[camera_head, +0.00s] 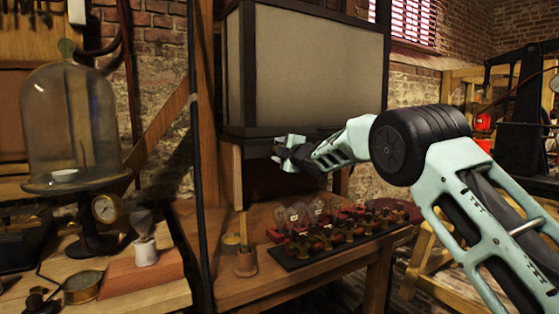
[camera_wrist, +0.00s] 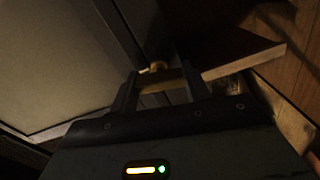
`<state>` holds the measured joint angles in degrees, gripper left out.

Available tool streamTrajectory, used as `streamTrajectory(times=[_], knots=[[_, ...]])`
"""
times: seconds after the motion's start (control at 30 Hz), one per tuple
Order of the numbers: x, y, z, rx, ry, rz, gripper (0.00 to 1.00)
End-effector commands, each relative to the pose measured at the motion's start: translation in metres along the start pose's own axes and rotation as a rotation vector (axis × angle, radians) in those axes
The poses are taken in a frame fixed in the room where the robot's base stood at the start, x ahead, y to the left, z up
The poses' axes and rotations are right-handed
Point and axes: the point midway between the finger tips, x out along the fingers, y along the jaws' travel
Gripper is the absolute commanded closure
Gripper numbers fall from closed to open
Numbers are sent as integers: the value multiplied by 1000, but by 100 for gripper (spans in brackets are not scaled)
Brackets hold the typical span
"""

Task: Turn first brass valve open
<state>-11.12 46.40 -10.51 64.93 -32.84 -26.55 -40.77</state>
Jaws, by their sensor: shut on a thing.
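My gripper (camera_head: 283,150) is at the lower front edge of the large grey-panelled cabinet in the head view, reaching in from the right. In the wrist view my gripper (camera_wrist: 160,82) has its two fingers close around a small brass piece, which looks like the brass valve (camera_wrist: 157,67). The scene there is dark, and only a little of the brass shows between the fingertips. In the head view the valve is hidden by the gripper, so its turned angle cannot be told.
The grey cabinet (camera_head: 310,75) stands just above my gripper. Below, a wooden bench (camera_head: 235,290) carries glass bulbs (camera_head: 292,215) and a dark tray (camera_head: 300,262) of red and brass fittings. A glass bell jar (camera_head: 65,120) and a gauge (camera_head: 106,208) stand at left.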

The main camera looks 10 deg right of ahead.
Motion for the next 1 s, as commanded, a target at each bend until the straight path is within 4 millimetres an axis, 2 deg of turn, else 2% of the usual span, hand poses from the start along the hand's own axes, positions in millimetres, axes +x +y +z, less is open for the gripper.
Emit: streamTrajectory(times=[0.4, 0.97, 1.0], knots=[[0, -2, 0, -189, 1, 0, 76], [0, -2, -1, -217, 1, -1, 76], [0, -2, -1, -217, 2, -1, 44]])
